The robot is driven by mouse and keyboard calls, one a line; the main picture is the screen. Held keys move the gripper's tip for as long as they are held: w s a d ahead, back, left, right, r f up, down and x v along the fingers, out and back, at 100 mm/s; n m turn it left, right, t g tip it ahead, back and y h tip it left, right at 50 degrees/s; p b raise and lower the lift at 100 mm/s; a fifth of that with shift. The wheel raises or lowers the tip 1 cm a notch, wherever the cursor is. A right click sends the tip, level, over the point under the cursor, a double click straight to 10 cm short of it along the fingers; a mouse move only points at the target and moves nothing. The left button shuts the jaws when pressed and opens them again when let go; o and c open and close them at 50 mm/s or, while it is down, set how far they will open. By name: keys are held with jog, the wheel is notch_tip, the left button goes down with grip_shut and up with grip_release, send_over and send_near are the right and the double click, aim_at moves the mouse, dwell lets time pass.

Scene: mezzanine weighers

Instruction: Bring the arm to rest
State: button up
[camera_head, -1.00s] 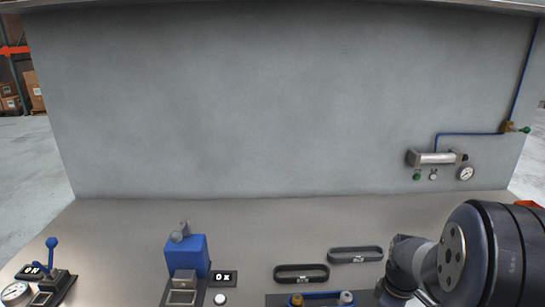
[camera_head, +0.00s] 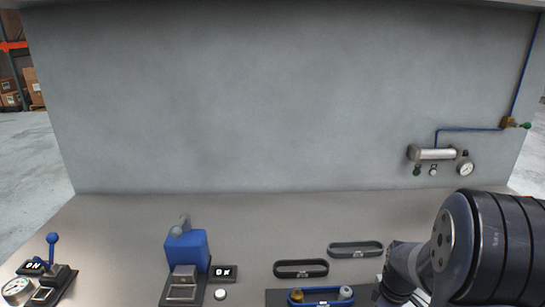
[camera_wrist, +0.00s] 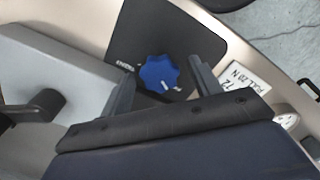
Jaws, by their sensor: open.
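My gripper (camera_wrist: 160,68) shows in the wrist view with its two dark fingers apart and nothing held between them. A blue lobed knob (camera_wrist: 158,74) on a black panel (camera_wrist: 183,42) appears beyond and between the fingers; the distance to it cannot be told. In the head view my arm is at the lower right, above the bench (camera_head: 120,225). Its gripper end is hidden or out of that picture.
A blue fixture (camera_head: 186,250), a lever device (camera_head: 53,262) and two belts (camera_head: 301,269) (camera_head: 356,249) are on the bench. A cylinder with a gauge (camera_head: 465,169) is on the back wall. A white label (camera_wrist: 247,80) lies beside the knob panel. The bench's back strip is clear.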

jog(key=m, duration=0.5)
jog(key=shift+r+m+p, duration=0.2)
jog(key=shift+m+p, duration=0.1)
jog(key=shift+p, duration=0.1)
jog(key=m+p, duration=0.1)
jog(key=m, duration=0.4)
jog(key=m+p, duration=0.1)
jog(key=m, duration=0.5)
jog(key=m+p, duration=0.2)
jog(key=m, duration=0.3)
dwell(0.4)
